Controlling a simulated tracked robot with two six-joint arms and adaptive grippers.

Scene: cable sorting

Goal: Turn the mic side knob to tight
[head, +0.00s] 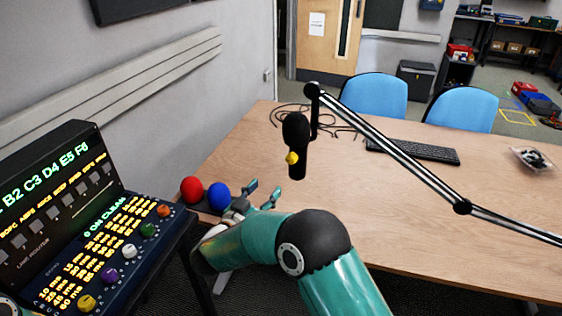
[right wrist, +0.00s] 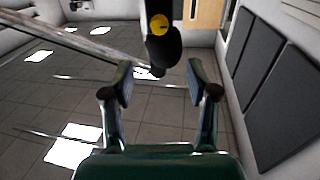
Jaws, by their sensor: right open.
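A black microphone (head: 296,135) hangs from a jointed boom arm (head: 400,160) above the table. A yellow side knob (head: 292,158) sits on the mic's lower body, facing me. My right gripper (head: 265,189) is below and to the left of the knob in the head view, apart from it. In the right wrist view the right gripper (right wrist: 160,88) is open and empty, with the mic (right wrist: 162,50) and its yellow knob (right wrist: 159,24) beyond the fingertips, near the top. My left gripper is not in view.
A red ball (head: 192,189) and a blue ball (head: 219,196) are close to my right gripper. A lit control console (head: 100,225) stands at the left. The table (head: 420,220) holds a keyboard (head: 415,151) and loose cables (head: 285,112); its front middle is clear.

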